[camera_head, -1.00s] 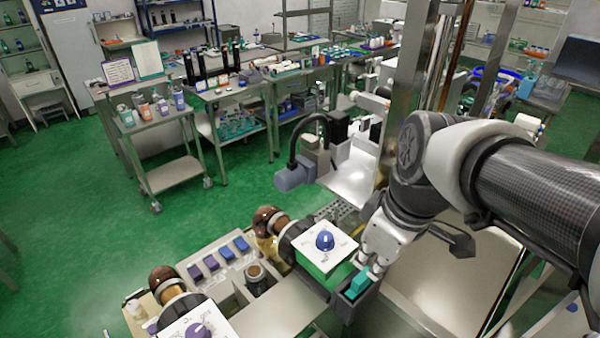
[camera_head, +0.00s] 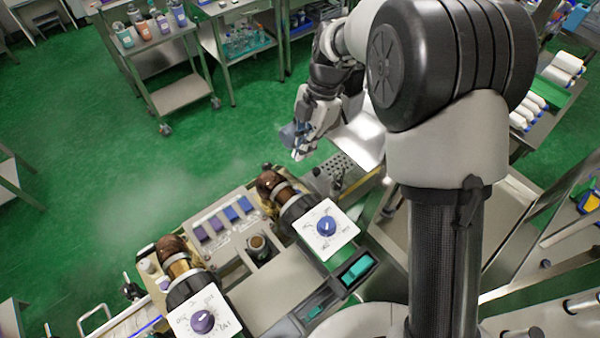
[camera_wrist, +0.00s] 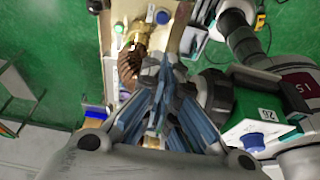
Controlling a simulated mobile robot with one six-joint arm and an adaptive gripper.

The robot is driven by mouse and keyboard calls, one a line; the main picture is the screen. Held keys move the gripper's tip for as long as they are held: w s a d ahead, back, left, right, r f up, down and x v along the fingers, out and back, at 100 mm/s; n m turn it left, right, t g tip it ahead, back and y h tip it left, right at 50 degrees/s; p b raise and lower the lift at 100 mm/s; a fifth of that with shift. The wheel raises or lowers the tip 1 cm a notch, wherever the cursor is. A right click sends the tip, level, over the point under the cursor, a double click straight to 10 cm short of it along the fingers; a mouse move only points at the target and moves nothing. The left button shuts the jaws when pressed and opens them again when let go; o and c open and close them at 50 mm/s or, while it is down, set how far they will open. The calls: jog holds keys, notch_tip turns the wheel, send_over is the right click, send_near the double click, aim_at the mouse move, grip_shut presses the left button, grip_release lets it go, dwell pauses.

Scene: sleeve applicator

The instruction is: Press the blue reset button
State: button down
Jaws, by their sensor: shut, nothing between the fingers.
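Two blue square push buttons, (camera_head: 231,214) and (camera_head: 245,203), sit at the right end of a button row on the machine panel, beside purple ones. Their labels are too small to read. In the wrist view a round blue button (camera_wrist: 163,17) shows on a pale panel near a green button (camera_wrist: 118,28). I cannot tell which blue button is the reset one. My gripper (camera_head: 298,155) is shut and empty, beyond the panel and up and right of the button row. In the wrist view its closed fingers (camera_wrist: 165,62) point towards the panel, apart from the round blue button.
A blue knob (camera_head: 326,227) on a white dial plate and a purple knob (camera_head: 203,321) flank the panel. Brown rollers stand near them. A teal block (camera_head: 357,268) lies in a dark slot at right. Green floor is open at left.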

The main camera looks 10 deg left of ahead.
jog(key=x, duration=0.9)
jog(key=w+x, duration=0.1)
jog(key=x, duration=0.4)
jog(key=shift+d+f, duration=0.15)
jog(key=shift+d, duration=0.15)
jog(key=shift+f, duration=0.75)
